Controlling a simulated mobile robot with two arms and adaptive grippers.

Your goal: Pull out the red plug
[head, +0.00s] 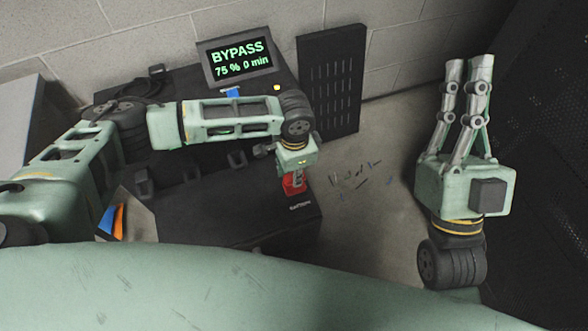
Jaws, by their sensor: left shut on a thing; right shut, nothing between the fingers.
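The red plug (294,184) is at the right part of the black unit's top, near its right edge. My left gripper (297,178) comes down over it from above and is shut on it. The gripper's palm hides part of the plug. I cannot tell whether the plug is still seated or lifted. My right gripper (469,62) is raised at the right, fingers together and pointing up, with nothing between them. It is well away from the plug.
The black unit (235,205) carries a screen (238,58) reading "BYPASS 75 % 0 min". A slotted black panel (333,85) stands at the back. Small scraps (356,178) lie on the floor to the right. A dark perforated surface (545,150) is at the far right.

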